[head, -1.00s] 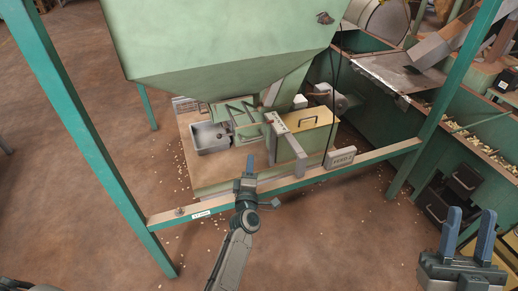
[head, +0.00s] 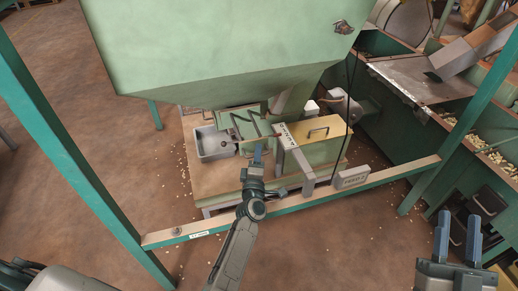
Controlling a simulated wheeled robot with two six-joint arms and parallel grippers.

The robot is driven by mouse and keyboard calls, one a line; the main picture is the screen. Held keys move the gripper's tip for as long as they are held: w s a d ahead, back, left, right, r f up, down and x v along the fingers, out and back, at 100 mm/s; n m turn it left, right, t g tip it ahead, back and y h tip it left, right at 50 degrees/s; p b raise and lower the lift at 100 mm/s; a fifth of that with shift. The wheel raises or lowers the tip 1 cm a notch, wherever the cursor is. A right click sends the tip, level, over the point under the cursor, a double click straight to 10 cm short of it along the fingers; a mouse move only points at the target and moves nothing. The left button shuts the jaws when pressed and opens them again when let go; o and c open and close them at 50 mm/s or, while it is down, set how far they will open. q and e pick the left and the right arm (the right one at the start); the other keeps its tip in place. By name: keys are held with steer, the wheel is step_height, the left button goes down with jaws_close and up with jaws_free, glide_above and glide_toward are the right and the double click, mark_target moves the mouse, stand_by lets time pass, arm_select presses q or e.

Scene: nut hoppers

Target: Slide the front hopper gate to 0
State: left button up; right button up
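The big green hopper (head: 215,45) fills the top of the head view, tapering down to a spout (head: 278,103). Below it, a pale grey bar with small dark marks (head: 293,150) lies beside a yellow-topped box; I cannot tell for sure that it belongs to the gate, nor read its marks. My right gripper (head: 457,238) is at lower right, open and empty, far from the hopper.
A metal tray (head: 213,143) sits on the bench left of my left gripper. Green posts (head: 75,160) stand at both sides. Bins of nuts (head: 490,155) are at right.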

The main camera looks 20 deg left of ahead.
mark_target(253, 148)
steer(key=shift+w+f, duration=0.1)
arm_select(q)
steer(key=shift+r, duration=0.1)
steer(key=shift+c, duration=0.4)
